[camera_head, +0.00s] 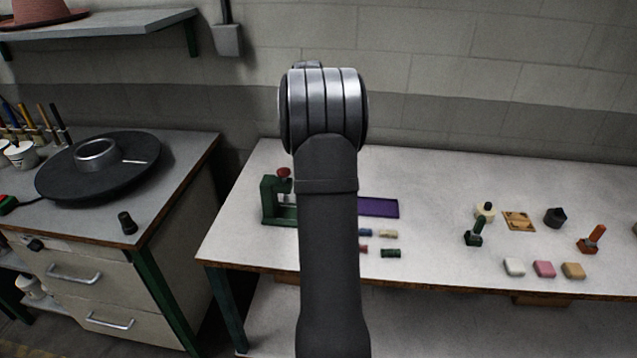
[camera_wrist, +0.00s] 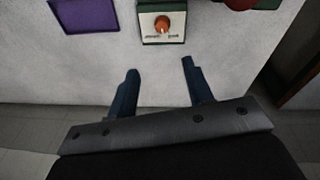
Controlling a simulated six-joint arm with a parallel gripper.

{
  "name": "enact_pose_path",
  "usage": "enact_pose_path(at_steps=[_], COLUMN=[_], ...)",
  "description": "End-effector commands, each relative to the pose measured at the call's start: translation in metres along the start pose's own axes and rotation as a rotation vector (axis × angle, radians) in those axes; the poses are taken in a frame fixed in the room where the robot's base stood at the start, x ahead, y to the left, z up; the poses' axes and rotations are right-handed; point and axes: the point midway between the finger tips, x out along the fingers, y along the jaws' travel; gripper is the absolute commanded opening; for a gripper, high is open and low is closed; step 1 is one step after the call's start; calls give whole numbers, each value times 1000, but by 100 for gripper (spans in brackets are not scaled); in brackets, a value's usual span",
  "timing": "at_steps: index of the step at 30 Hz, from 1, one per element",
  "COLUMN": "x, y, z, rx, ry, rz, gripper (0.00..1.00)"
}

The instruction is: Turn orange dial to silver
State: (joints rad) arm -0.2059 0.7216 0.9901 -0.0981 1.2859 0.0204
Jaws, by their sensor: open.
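The orange dial (camera_wrist: 162,22) sits on a white label plate on a small green box (camera_wrist: 150,39) in the wrist view. Two small dark labels are below the dial on the plate, left and right, too small to read surely. I cannot tell which label the dial points at. My gripper (camera_wrist: 158,70) is open and empty, its two dark blue fingers apart and pointing toward the box. The fingertips are short of the dial and do not touch it. In the head view my arm hides the dial and the gripper.
A purple tray (camera_wrist: 85,14) lies left of the box in the wrist view; it also shows in the head view (camera_head: 380,208). A green press (camera_head: 270,201) with a red knob (camera_head: 284,173) stands nearby. Small coloured blocks (camera_head: 388,234) lie near my arm. The right table has free room.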

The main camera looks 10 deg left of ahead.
Motion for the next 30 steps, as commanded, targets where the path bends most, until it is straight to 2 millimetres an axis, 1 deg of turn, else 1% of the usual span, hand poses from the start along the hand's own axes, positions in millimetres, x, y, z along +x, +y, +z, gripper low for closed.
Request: enact_pose_path(at_steps=[1,6,10,14,17,30], x=[1,-1,0,12,30,125], y=[2,6,6,6,5,-1], z=[-7,-16,-17,-16,-12,0], rx=[-53,-208,-256,-261,-260,-258], ry=[-29,-105,-127,-130,-131,-130], rz=[-12,-56,-71,-72,-72,-71], gripper=[47,47,47,47,47,47])
